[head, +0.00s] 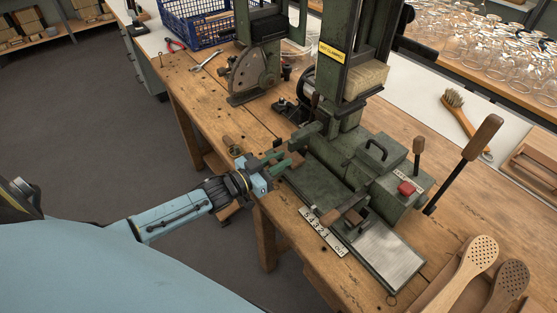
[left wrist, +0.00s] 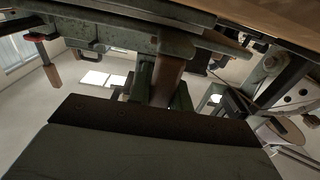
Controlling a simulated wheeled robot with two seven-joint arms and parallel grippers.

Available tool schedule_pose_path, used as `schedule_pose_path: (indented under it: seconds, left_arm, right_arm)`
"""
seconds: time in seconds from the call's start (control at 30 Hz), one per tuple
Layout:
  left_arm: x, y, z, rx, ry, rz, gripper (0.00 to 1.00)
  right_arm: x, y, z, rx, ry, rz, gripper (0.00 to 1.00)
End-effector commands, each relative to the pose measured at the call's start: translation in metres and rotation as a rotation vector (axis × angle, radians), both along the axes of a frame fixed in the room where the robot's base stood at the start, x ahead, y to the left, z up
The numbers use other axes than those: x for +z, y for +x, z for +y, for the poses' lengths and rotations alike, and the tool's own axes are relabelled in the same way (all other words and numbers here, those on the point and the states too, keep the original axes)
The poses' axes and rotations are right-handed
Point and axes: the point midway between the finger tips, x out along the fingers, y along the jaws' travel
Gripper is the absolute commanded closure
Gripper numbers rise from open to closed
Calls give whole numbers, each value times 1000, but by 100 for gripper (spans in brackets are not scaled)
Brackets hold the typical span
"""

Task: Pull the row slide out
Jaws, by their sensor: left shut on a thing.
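The green tufting machine (head: 330,185) stands on the wooden bench, with a flat bed and a strip numbered 1 to 5 (head: 322,232) along its near edge. The row slide seems to be part of this bed; its outline is hard to tell apart. My left gripper (head: 279,163) is at the bed's left end, its green fingers around a small part mostly hidden in the head view. In the left wrist view, a brown wooden handle (left wrist: 167,80) under green metal (left wrist: 130,31) sits between the fingers (left wrist: 160,92). My right gripper is not in view.
A long lever (head: 482,138) and a red button (head: 406,188) are at the machine's right. Wooden perforated paddles (head: 472,262) lie front right. Open floor (head: 90,130) is at left.

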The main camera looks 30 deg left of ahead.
Motion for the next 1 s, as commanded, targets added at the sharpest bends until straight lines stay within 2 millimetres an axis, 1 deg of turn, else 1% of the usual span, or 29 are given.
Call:
schedule_pose_path:
  seconds: [0.07,0.17,0.3,0.4,0.5,0.63,0.9,0.93,1.0]
  left_arm:
    - [1,-5,-11,-2,-5,2,100]
    - [3,-14,-33,-3,-8,3,100]
    - [3,-30,-71,-2,-8,3,100]
    - [2,-38,-92,-1,-7,4,100]
    - [1,-44,-106,-1,-3,2,100]
    - [0,-47,-114,-2,-1,1,100]
    - [-1,-48,-116,-5,-2,1,100]
    - [-1,-48,-116,-6,-2,1,76]
    - [-1,-48,-116,-6,-2,1,67]
  right_arm:
    - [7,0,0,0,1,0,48]
    - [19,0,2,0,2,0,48]
    - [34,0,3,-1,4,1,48]
    - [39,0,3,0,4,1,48]
    - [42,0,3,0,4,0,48]
    - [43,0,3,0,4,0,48]
    - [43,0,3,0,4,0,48]
    - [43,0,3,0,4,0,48]
    - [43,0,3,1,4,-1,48]
